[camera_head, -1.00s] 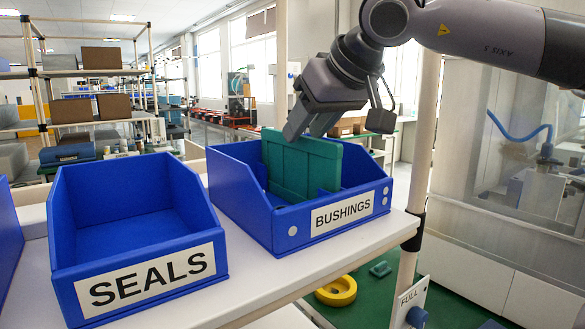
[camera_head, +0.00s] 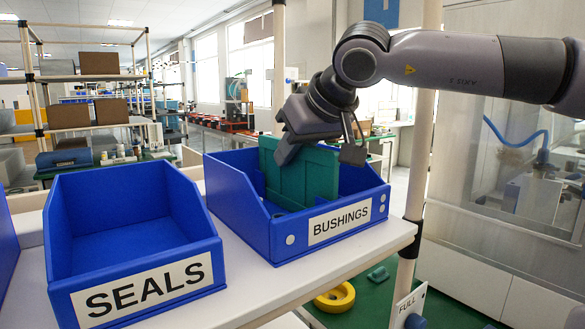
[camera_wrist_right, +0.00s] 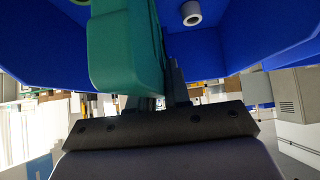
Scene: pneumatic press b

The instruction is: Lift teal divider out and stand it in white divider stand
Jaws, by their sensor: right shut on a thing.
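The teal divider (camera_head: 301,172) stands upright inside the blue bin labelled BUSHINGS (camera_head: 262,228), its top edge above the bin's front wall. My right gripper (camera_head: 284,155) reaches down from above and is shut on the divider's top edge. In the right wrist view the divider (camera_wrist_right: 125,50) runs between the fingers of my right gripper (camera_wrist_right: 160,92), with blue bin walls around it. My left gripper is not in view. I see no white divider stand in these frames.
An empty blue bin labelled SEALS (camera_head: 133,305) stands to the left on the white shelf (camera_head: 330,270). A pale post (camera_head: 418,150) rises at the shelf's right end. A yellow ring (camera_head: 335,297) lies lower down on a green surface.

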